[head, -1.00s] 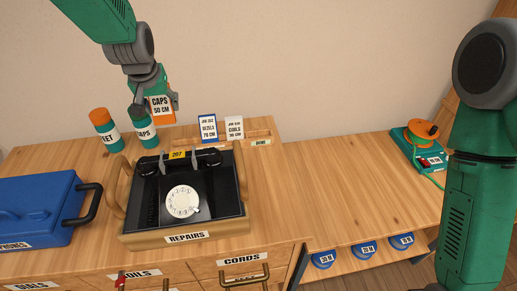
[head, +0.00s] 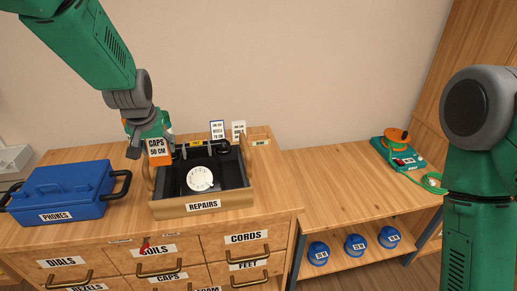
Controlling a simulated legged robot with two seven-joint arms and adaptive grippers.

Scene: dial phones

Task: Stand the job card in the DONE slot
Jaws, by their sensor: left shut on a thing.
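My left gripper (head: 152,138) is shut on the job card (head: 158,152), an orange card with a white label reading "CAPS 50 CM". It holds the card roughly upright at the back left of the REPAIRS tray. The gripper's fingertips are partly hidden. The wooden card rack (head: 259,132) stands at the back right of the cabinet top, with a small label that looks like DONE (head: 260,142). A blue-edged card (head: 217,130) and a white card (head: 239,130) stand at the rack's left part. My right gripper is out of frame; only its arm shows.
The REPAIRS tray (head: 205,206) holds a black dial phone (head: 201,180) between the held card and the rack. A blue PHONES box (head: 62,190) is at left.

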